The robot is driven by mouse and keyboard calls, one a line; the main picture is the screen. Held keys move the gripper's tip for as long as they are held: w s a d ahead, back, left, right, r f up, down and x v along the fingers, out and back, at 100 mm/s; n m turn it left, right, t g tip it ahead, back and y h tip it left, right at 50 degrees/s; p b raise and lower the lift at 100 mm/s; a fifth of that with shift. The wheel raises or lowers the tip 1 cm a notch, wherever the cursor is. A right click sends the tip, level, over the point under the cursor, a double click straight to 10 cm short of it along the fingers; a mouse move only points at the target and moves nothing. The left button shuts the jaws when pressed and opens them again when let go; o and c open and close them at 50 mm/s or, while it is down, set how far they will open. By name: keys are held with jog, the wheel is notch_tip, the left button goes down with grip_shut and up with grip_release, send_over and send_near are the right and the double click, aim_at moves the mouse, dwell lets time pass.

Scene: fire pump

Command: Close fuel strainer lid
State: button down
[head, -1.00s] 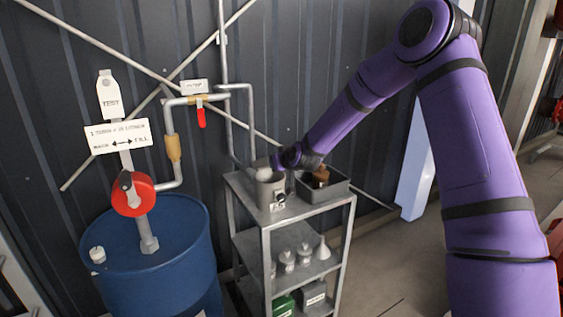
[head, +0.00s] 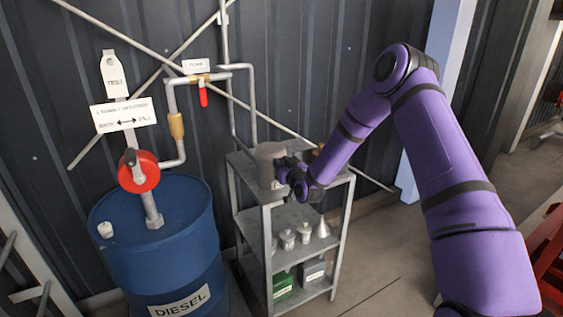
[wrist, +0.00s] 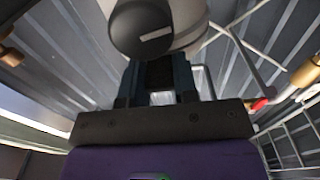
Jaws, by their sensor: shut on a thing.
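The fuel strainer (head: 268,170) is a grey cylinder on the top shelf of a metal rack. Its upper end looks covered, but my gripper and the small size hide whether the lid sits flush. My gripper (head: 283,172) is at the strainer's right front side, below its top. In the wrist view, my gripper (wrist: 157,85) is shut on a dark part between its fingers. A dark round end with a pale label (wrist: 140,28) and a light grey body (wrist: 188,22) are just beyond the fingertips. I cannot tell exactly which strainer part is held.
The rack (head: 266,225) holds several small parts, a funnel (head: 321,229) and a green box (head: 283,284) on its lower shelves. A blue diesel drum (head: 160,250) with a red pump (head: 138,172) stands left. A red valve handle (head: 203,98) hangs from the pipe behind.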

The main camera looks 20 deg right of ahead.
jog(key=shift+f, duration=0.1)
jog(key=c, duration=0.9)
grip_release()
jog(key=s, duration=0.3)
jog(key=s+d, duration=0.1)
jog(key=s, duration=0.3)
jog(key=s+d, duration=0.1)
jog(key=s, duration=0.2)
jog(key=shift+s+f, duration=0.25)
jog(key=shift+r, duration=0.1)
